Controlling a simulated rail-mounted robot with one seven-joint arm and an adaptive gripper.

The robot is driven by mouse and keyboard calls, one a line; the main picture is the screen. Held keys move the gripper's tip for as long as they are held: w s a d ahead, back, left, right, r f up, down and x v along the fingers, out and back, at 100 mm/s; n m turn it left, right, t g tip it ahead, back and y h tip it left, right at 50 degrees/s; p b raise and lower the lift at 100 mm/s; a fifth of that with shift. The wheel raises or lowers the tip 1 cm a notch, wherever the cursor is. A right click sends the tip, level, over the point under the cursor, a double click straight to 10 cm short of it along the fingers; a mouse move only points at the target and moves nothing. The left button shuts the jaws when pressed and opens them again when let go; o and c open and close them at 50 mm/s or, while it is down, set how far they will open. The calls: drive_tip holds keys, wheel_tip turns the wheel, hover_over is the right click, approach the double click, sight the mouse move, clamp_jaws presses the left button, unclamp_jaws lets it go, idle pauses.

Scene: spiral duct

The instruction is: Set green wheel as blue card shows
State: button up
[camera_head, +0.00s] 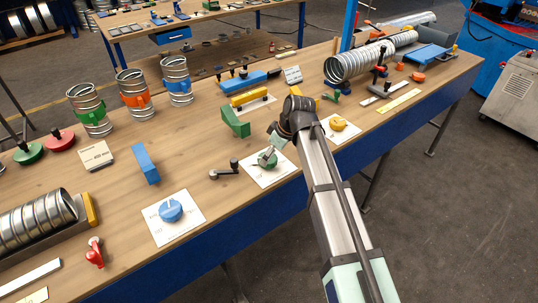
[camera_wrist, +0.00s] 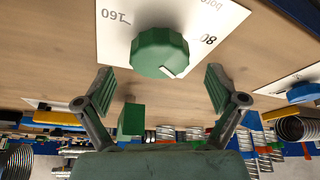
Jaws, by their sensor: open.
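The green wheel (camera_wrist: 160,53) sits on a white card (camera_wrist: 112,35) printed with 160 and 80. Its white mark is at the rim on my gripper's side, right of centre. My gripper (camera_wrist: 159,72) is open, its fingers apart on either side of the wheel's near edge, not visibly touching it. In the head view my gripper is over the green wheel's card (camera_head: 258,179) and partly hides the wheel. A blue wheel (camera_head: 170,210) with a pale mark near its top sits on a white card (camera_head: 155,231); this card's print is too small to read.
A blue block (camera_head: 145,163) stands behind the blue wheel, and a green block (camera_head: 235,121) behind the green one. A dark crank handle (camera_head: 224,171) lies between the two cards. A yellow wheel (camera_head: 338,124) is to the right. Spiral ducts (camera_head: 134,95) stand behind.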

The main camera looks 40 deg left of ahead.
drive_tip(key=shift+x, duration=1.3)
drive_tip(key=c, duration=1.1)
drive_tip(key=shift+d+m, duration=0.1)
drive_tip(key=shift+m, duration=0.3)
drive_tip(key=m+t, duration=0.1)
drive_tip(key=m, duration=0.1)
drive_tip(key=shift+s+m, duration=0.15)
drive_tip(key=shift+m, duration=0.25)
drive_tip(key=m+t, duration=0.1)
drive_tip(key=m, duration=0.2)
drive_tip(key=shift+s+m+t+h, duration=0.1)
drive_tip(key=shift+m+t+h, duration=0.2)
drive_tip(key=shift+t, duration=0.1)
drive_tip(key=m+t, duration=0.1)
drive_tip(key=m, duration=0.2)
drive_tip(key=shift+h+b, duration=0.35)
drive_tip(key=shift+h, duration=0.05)
drive_tip(key=shift+a+m+t+h, duration=0.1)
drive_tip(key=shift+m+t+h, duration=0.15)
drive_tip(key=shift+m, duration=0.7)
drive_tip(key=shift+a+m+t+h, duration=0.15)
drive_tip(key=shift+m+h, duration=0.1)
drive_tip(key=shift+m, duration=0.7)
